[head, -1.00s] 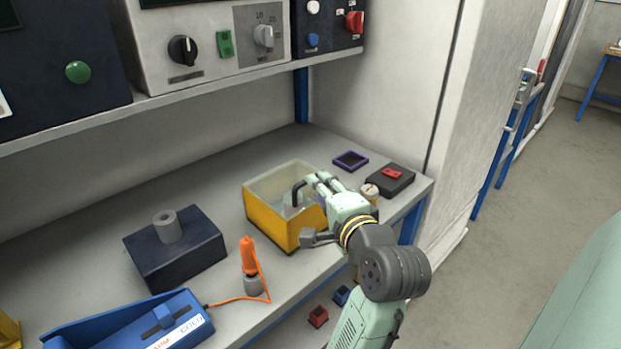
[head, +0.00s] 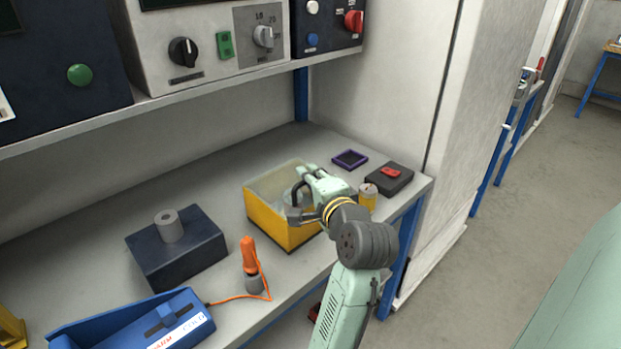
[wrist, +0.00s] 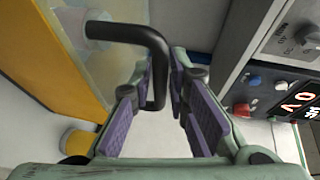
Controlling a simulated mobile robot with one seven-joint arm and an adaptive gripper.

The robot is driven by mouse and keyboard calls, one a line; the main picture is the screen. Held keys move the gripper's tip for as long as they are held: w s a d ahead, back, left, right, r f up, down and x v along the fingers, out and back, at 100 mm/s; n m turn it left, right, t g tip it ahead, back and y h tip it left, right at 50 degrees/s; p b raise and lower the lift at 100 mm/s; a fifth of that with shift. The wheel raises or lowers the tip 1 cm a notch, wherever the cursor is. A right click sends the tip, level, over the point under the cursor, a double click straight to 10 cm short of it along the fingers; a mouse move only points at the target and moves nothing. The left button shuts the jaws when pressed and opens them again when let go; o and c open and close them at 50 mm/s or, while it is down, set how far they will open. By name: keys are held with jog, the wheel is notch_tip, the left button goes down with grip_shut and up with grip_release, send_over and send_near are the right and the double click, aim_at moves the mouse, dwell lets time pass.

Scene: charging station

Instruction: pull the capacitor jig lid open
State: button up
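The capacitor jig is a yellow box (head: 272,222) on the bench with a clear lid (head: 275,180) that looks closed. Its black bent handle (head: 297,192) shows beside my gripper (head: 303,178) in the head view. In the wrist view, the handle (wrist: 140,36) reaches in from the upper left and bends down between the two purple-padded fingers of my gripper (wrist: 164,78). The fingers are apart, one on each side of the bar, with a small gap showing on the right. My gripper hides part of the lid in the head view.
A dark block with a grey cylinder (head: 176,248), an orange-handled tool (head: 250,258) and a blue device (head: 150,325) lie left of the jig. A yellow cylinder (head: 368,197), a black box with a red top (head: 390,177) and a purple frame (head: 350,159) lie right.

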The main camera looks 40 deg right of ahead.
grip_shut()
dwell(0.4)
jog(key=shift+w, duration=0.1)
